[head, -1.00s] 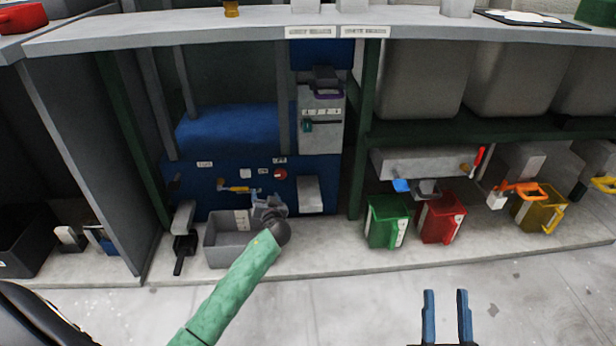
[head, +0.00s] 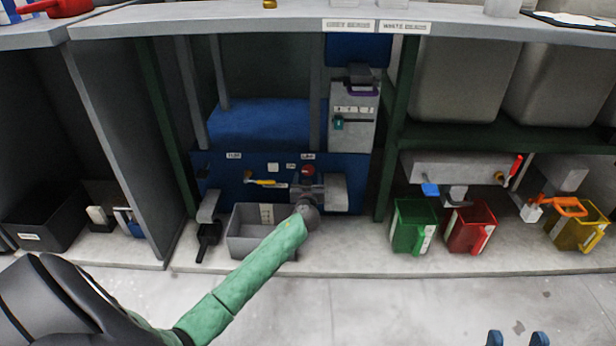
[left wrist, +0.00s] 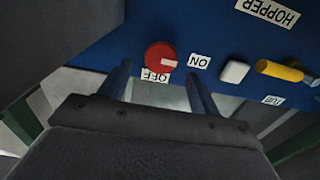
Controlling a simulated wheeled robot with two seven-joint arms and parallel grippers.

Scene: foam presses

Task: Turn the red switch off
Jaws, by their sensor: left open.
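The red switch (head: 308,171) is a round knob on the blue front panel of the press. In the left wrist view the red switch (left wrist: 155,52) shows a white mark that points roughly towards the ON label (left wrist: 199,62). The OFF label (left wrist: 155,75) is just below the knob in that view. My left gripper (head: 308,182) is at the panel, just below the switch in the head view. In the left wrist view my left gripper (left wrist: 159,72) is open, its fingers apart on either side of the knob; contact cannot be told. My right gripper (head: 517,338) is open, at the bottom edge.
A yellow-handled lever (head: 262,182) and a white button (left wrist: 234,72) sit beside the switch. A grey bin (head: 240,240) stands below the panel. Green (head: 408,228) and red (head: 468,230) buckets stand to the right. The floor in front is clear.

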